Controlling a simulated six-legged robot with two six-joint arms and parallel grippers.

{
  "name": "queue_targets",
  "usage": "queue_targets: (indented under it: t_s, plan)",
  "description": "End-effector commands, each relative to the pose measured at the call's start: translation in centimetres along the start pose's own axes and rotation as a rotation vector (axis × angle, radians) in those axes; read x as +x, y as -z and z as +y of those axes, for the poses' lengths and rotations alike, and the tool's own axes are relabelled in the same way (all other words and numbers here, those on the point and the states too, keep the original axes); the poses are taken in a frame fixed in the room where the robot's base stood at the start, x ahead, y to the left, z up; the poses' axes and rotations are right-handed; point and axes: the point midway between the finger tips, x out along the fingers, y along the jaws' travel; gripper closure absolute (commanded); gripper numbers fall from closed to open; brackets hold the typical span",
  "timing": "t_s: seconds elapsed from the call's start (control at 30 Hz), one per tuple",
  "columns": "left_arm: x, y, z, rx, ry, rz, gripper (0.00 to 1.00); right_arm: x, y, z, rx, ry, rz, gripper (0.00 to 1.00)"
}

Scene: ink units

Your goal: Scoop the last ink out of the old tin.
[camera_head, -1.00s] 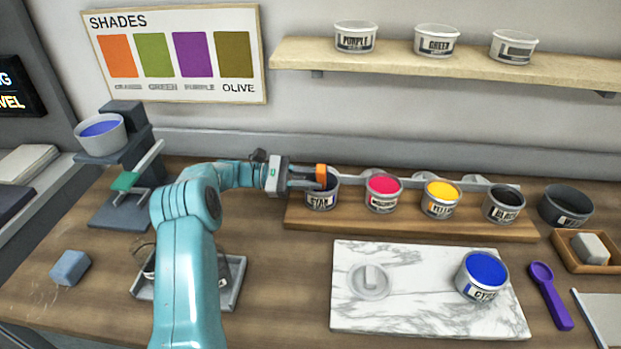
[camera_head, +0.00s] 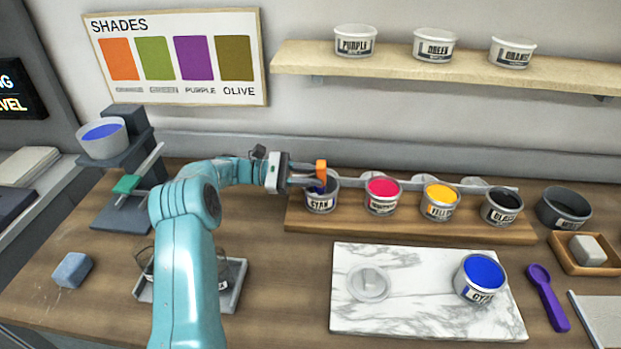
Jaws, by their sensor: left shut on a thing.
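The old tin (camera_head: 321,204), labelled CYAN, stands upright at the left end of the wooden rack. It looks mostly dark inside. My left gripper (camera_head: 312,178) is at its mouth, shut on an orange-handled tool (camera_head: 321,170). The tool stands roughly upright, its lower end at or in the tin's opening, with a little dark blue showing beneath the orange part. The gripper and tool hide part of the opening. Another cyan tin (camera_head: 482,279), full of blue ink, stands open on a marble slab (camera_head: 420,318). My right gripper is not in view.
Magenta (camera_head: 383,198), yellow (camera_head: 440,203) and black (camera_head: 502,208) tins share the wooden rack (camera_head: 400,229). A round lid (camera_head: 368,284) lies on the slab. A purple scoop (camera_head: 545,295) lies to its right. A tub of blue ink (camera_head: 103,138) sits on the left stand.

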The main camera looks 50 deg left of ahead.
Motion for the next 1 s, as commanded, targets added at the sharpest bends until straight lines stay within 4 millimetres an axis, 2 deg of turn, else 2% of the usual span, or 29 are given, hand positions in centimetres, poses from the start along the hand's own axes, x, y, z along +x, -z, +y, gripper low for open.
queue_targets:
  t_s: [0.03,0.67,1.0]
  plan:
    - [0.0,-0.9,0.5,0.001,0.0,-0.001,1.0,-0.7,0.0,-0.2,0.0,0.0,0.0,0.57]
    - [0.0,-7.0,3.9,0.002,0.0,-0.001,1.0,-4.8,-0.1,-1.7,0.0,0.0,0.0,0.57]
    - [0.0,-7.2,4.1,0.001,0.0,-0.001,1.0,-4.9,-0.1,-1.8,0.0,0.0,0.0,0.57]
